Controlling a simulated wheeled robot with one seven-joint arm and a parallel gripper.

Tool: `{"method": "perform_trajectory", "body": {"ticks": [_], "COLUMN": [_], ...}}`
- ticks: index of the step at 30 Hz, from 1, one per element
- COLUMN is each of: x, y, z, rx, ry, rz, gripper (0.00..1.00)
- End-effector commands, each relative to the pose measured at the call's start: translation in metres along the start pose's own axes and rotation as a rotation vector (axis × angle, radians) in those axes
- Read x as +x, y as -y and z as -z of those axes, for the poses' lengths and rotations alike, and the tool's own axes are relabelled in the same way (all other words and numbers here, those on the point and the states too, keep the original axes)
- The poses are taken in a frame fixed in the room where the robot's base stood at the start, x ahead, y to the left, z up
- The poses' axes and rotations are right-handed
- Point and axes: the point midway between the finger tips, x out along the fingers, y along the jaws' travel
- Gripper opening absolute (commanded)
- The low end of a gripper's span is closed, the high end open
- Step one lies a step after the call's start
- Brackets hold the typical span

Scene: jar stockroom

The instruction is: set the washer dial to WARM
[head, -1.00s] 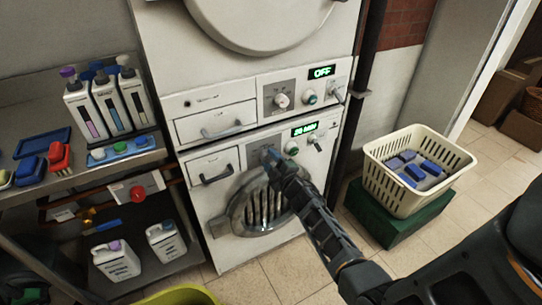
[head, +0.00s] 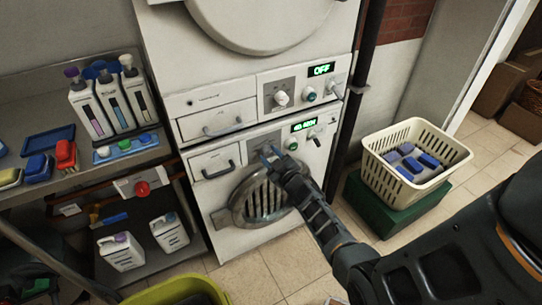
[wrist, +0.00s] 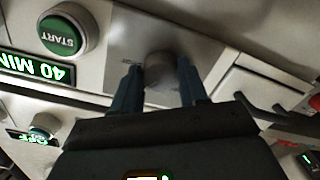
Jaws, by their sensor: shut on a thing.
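The lower white machine (head: 258,238) has a round grilled door and a lit green display (head: 303,126). The display appears to read 40 MIN, and it shows upside down in the wrist view (wrist: 38,68). My gripper (head: 268,153) is at this machine's panel, left of the green START button (head: 291,143). In the wrist view my gripper (wrist: 158,70) has one finger on each side of a grey round dial (wrist: 160,82), shut on it. The dial's pointer and setting marks are not readable. In the head view my fingers mostly hide the dial.
The upper machine (head: 215,90) has its own dial (head: 281,98) and a display (head: 321,69) reading OFF. A cream basket (head: 377,170) with blue items stands on a green box at right. Shelves with bottles (head: 108,100) are at left. A yellow-green tub (head: 150,297) is at the bottom.

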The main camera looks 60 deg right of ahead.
Motion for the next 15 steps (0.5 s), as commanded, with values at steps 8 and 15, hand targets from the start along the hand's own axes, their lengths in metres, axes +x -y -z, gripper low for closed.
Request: {"method": "perform_trajectory", "body": {"ticks": [8,15], "x": [-0.0007,-0.0006], "y": [0.0009,0.0008], "z": [-0.0019,-0.0015], "rx": [0.003,0.002], "ry": [0.004,0.003], "rz": [0.001,0.001], "gripper": [0.13,0.56]}}
